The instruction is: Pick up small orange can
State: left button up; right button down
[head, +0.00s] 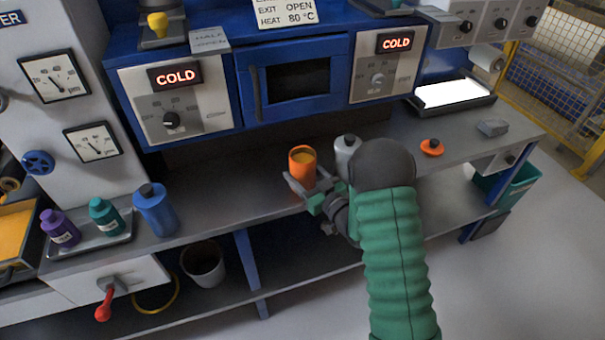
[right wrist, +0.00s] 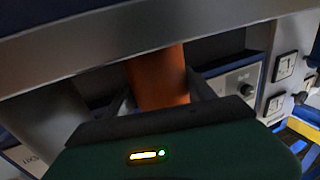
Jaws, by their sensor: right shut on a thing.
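The small orange can (head: 302,168) stands upright at the front of the grey bench, with a yellow-orange top showing. My right gripper (head: 313,188) reaches in from the lower right and is shut around the can's side. In the right wrist view, the can (right wrist: 158,80) sits between the two fingers of my right gripper (right wrist: 162,92). I cannot tell whether its base touches the bench. My left gripper is not in view.
A grey bottle (head: 346,152) stands close right of the can, partly behind my arm. An orange lid-like piece (head: 432,147) lies farther right. A blue bottle (head: 155,208) and a tray (head: 90,245) with purple and teal bottles stand left. The oven (head: 295,82) is behind.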

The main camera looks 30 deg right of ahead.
aim_at(296, 157)
jog(key=shift+r, duration=0.6)
notch_tip(296, 157, up, 2)
jog(key=shift+r+p, duration=0.25)
jog(key=shift+p, duration=0.15)
jog(key=s+d+r, duration=0.1)
jog(key=s+d, duration=0.7)
jog(key=s, duration=0.5)
jog(key=shift+s+d, duration=0.2)
jog(key=shift+s, duration=0.15)
jog(key=shift+r, duration=0.1)
jog(key=s+a+f+n+g+y+p, duration=0.1)
jog(key=a+f+n+y+p, duration=0.3)
jog(key=a, duration=0.8)
jog(key=s+a+f+n+g+y+p, duration=0.15)
jog(key=a+y+p, duration=0.35)
jog(key=a, duration=0.8)
jog(key=w+r+m+t+h, duration=0.2)
jog(key=w+r+m+h, duration=0.3)
jog(key=w+h, duration=0.3)
jog(key=shift+w+r+m+h+p, duration=0.25)
jog(key=shift+m+h+p, duration=0.2)
jog(key=shift+h, duration=0.35)
jog(key=shift+a+t, duration=0.1)
jog(key=shift+t, duration=0.15)
